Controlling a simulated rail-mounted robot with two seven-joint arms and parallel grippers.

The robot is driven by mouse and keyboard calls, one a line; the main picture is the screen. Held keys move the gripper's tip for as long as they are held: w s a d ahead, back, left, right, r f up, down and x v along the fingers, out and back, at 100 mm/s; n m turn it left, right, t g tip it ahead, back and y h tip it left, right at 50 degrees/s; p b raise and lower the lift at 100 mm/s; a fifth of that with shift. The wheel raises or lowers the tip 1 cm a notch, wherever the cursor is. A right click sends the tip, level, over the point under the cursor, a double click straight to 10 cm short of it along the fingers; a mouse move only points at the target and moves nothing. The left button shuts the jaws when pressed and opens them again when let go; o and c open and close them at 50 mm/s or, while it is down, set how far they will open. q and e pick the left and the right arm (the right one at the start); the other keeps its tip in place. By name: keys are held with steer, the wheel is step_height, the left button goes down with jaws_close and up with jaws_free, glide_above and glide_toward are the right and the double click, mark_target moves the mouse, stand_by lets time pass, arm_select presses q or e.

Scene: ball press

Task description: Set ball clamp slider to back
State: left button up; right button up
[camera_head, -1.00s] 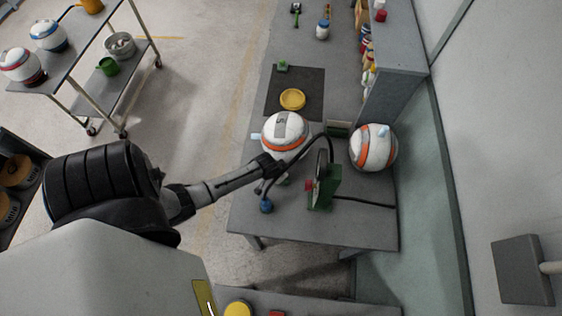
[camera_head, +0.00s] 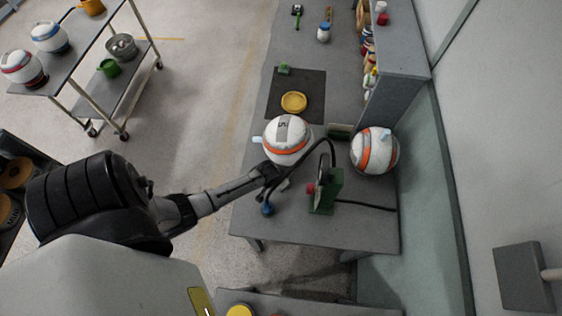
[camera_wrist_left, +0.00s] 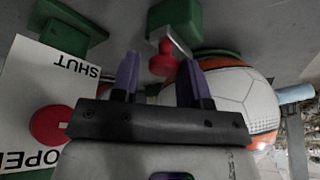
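In the left wrist view, a red knob (camera_wrist_left: 163,61) on a metal rod projects from a green block (camera_wrist_left: 175,16); I take it for the clamp slider's handle. My left gripper (camera_wrist_left: 158,68) is open, its two purple fingers either side of the knob in the picture. I cannot tell whether they touch it. In the head view, my left gripper (camera_head: 270,174) is beside the white and orange ball (camera_head: 287,146) on the table, its fingers hard to make out. The ball (camera_wrist_left: 240,95) also shows behind the right finger in the wrist view. My right gripper is not in view.
In the head view, a green stand (camera_head: 326,190) with a black hose and a second ball (camera_head: 374,151) stand on the table (camera_head: 300,232). A yellow dish (camera_head: 293,102) lies behind.

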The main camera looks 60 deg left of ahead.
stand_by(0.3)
arm_select(q)
steer(key=shift+s+r, duration=0.2)
steer(key=shift+r, duration=0.3)
steer(key=v, duration=1.2)
steer(key=shift+r+p, duration=0.35)
steer(key=shift+r, duration=0.05)
steer(key=shift+s, duration=0.1)
